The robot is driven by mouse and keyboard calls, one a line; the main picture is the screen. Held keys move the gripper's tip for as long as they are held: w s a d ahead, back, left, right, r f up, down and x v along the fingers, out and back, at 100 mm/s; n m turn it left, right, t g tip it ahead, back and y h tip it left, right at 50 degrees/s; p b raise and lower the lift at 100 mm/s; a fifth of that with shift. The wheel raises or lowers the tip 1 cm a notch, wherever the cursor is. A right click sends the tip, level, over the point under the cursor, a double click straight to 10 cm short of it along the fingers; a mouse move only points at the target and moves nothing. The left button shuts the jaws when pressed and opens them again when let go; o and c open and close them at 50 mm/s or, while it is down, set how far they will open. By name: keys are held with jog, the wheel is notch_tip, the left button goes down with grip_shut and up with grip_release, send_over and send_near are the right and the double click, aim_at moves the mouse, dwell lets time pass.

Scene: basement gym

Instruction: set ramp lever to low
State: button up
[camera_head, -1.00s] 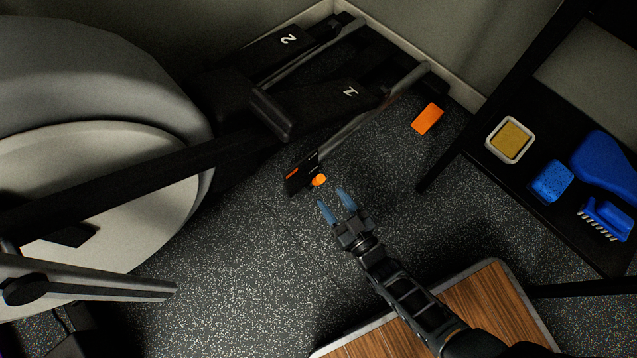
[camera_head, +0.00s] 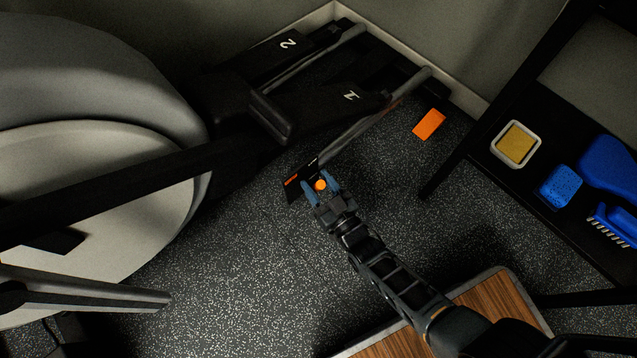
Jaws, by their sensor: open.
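The ramp lever shows as a round orange knob (camera_head: 321,185) beside a small black plate with an orange mark (camera_head: 295,182), at the near end of a grey rail on the exercise machine (camera_head: 150,75). My gripper (camera_head: 320,186) is open, with its blue fingertips on either side of the knob. Whether the fingers touch the knob cannot be told. The lever's shaft and part of the plate are hidden by the knob and fingers. I cannot read the plate's markings.
An orange block (camera_head: 429,124) is on the speckled floor (camera_head: 235,265). A black shelf (camera_head: 490,172) at right holds a sponge in a white dish (camera_head: 515,144), a blue sponge (camera_head: 559,187) and a blue brush (camera_head: 614,225).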

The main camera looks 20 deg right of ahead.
grip_shut()
dwell(0.3)
